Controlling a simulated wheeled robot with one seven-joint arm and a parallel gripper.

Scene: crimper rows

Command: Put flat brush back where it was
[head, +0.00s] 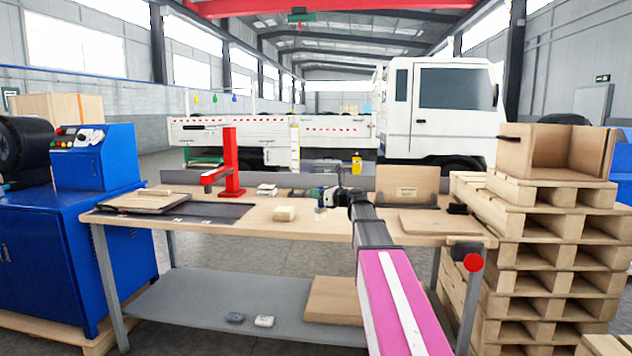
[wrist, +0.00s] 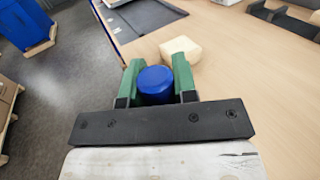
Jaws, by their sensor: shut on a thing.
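My gripper (head: 322,196) is above the wooden workbench (head: 262,228), near its middle. In the wrist view its green fingers (wrist: 157,84) are shut on a blue, round-topped thing (wrist: 156,80). Only the top of this thing shows clearly, so I cannot tell whether it is the flat brush. In the head view my gripper and wrist hide most of it. No other thing in view can be made out as a flat brush.
A pallet stack (head: 545,240) stands beside the bench.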

